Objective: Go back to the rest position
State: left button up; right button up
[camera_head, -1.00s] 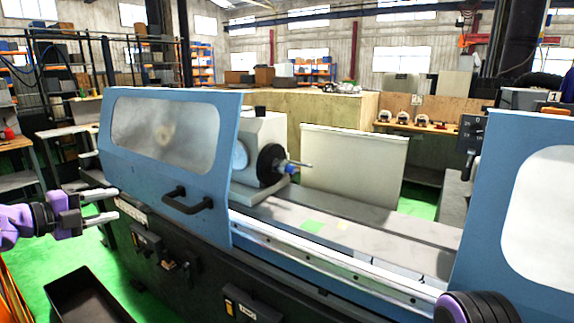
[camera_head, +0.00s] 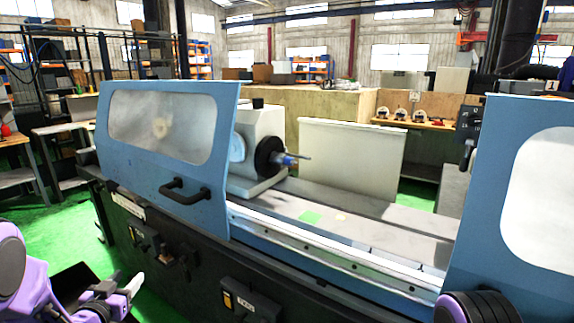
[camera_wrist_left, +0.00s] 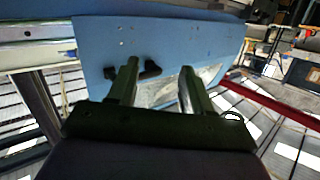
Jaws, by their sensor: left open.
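My left gripper (camera_head: 134,287) is at the lower left of the head view, low in front of the grinder and apart from it. In the left wrist view its two fingers (camera_wrist_left: 157,88) stand apart with nothing between them. Beyond them the wrist view shows the blue sliding door with its black handle (camera_wrist_left: 148,71). In the head view the grinder's left blue door (camera_head: 170,140) has a window and a black handle (camera_head: 186,190). My right gripper is not in view; only a purple and black part of my own body shows at the lower right edge.
The grinder bed (camera_head: 340,215) lies open between the left door and the right blue door (camera_head: 520,200). A dark chuck (camera_head: 268,158) stands behind the left door. A black bin (camera_head: 70,283) is on the green floor, partly hidden by my left arm.

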pick_arm(q)
jog(key=s+d+f+n+g+y+b, duration=0.1)
jog(key=s+d+f+n+g, duration=0.15)
jog(key=s+f, duration=0.6)
jog(key=s+d+f+n+g+y+b, duration=0.1)
jog(key=s+f+n+g+y, duration=0.25)
jog(key=f, duration=0.75)
jog(key=s+d+f+g+b, duration=0.1)
jog(key=s+d+f+g, duration=0.1)
jog(key=s+f, duration=0.3)
jog(key=s+d+f+n+g+h+b, duration=0.1)
jog(key=s+f, duration=0.4)
jog(key=s, duration=0.7)
jog(key=s+d+f+g+b, duration=0.2)
jog(key=s+f, duration=0.4)
jog(key=s, duration=0.3)
jog(key=shift+s+d+n+g+h+b, duration=0.3)
jog(key=shift+d+n+g+h, duration=0.1)
jog(key=shift+d+g, duration=0.55)
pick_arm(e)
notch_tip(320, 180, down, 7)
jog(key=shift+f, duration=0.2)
pick_arm(q)
jog(key=shift+w+f, duration=0.1)
jog(key=shift+w, duration=0.05)
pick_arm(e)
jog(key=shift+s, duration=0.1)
